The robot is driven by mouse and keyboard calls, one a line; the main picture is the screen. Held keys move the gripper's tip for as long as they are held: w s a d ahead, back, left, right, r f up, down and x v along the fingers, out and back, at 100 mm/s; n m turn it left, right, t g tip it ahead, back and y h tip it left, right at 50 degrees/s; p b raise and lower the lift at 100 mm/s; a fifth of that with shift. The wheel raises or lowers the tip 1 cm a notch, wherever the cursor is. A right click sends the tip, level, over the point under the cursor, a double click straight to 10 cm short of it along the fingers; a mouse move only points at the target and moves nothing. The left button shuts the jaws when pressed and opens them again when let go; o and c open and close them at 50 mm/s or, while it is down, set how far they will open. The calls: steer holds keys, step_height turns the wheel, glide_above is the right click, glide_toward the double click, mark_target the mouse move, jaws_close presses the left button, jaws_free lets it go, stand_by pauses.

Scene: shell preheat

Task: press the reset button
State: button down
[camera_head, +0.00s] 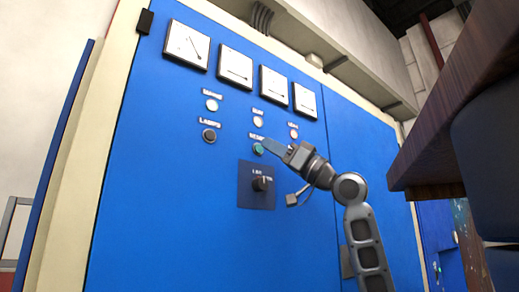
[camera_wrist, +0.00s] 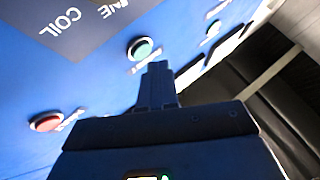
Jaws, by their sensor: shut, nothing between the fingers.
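The green reset button (camera_head: 258,148) is on the blue cabinet front, below a white lamp and above the selector knob; its label is partly covered. My gripper (camera_head: 267,145) is shut and empty, its fingertips just right of the button and overlapping its edge in the head view. In the wrist view the green button (camera_wrist: 140,48) is in full sight, up and left of my shut fingertips (camera_wrist: 157,68). There the tips do not cover it. I cannot tell how much depth lies between tips and panel.
A red button (camera_wrist: 45,121) shows in the wrist view. Several gauges line the cabinet (camera_head: 150,200) top. A dark wooden edge (camera_head: 440,130) overhangs at right.

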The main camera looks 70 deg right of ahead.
steer(key=shift+w, duration=0.1)
steer(key=shift+w+d, duration=0.25)
steer(key=shift+w+d, duration=0.2)
steer(key=shift+w, duration=0.15)
stand_by(0.8)
steer(key=shift+s, duration=0.1)
stand_by(0.3)
steer(key=shift+s+a, duration=0.45)
steer(key=shift+s, duration=0.15)
steer(key=shift+s+b, duration=0.1)
steer(key=shift+b, duration=0.2)
steer(key=s+a, duration=0.1)
steer(key=s, duration=0.1)
steer(key=s+a, duration=0.1)
steer(key=s, duration=0.1)
steer(key=shift+a, duration=0.3)
stand_by(0.7)
